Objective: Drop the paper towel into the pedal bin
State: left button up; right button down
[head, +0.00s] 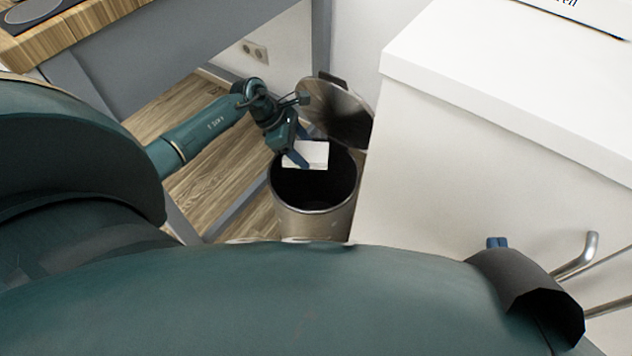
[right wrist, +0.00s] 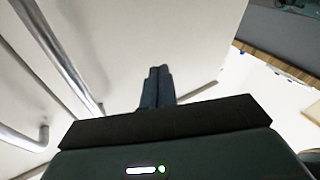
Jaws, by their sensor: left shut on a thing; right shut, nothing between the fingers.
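The pedal bin (head: 313,222) stands on the floor between the table frame and a white cabinet, with its round lid (head: 338,112) tilted up and back. Its dark inside shows. The paper towel (head: 312,153) is a white, flat piece over the back part of the bin's opening. My left gripper (head: 296,158) is shut on the paper towel and holds it over the opening. My right gripper (right wrist: 158,88) is shut and empty in the right wrist view, in front of a white surface. Only a small blue fingertip of it shows in the head view (head: 497,242).
A white cabinet (head: 480,150) with metal bar handles (head: 580,258) stands close to the bin's right side. A wooden-topped table (head: 85,25) with grey frame is at the upper left.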

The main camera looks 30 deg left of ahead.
pick_arm(q)
jog(key=shift+f+b, duration=0.3)
jog(key=shift+f, duration=0.5)
jog(key=o, duration=1)
jog(key=shift+o, duration=0.2)
jog(key=shift+p+v, duration=1.15)
jog(key=shift+v, duration=2.6)
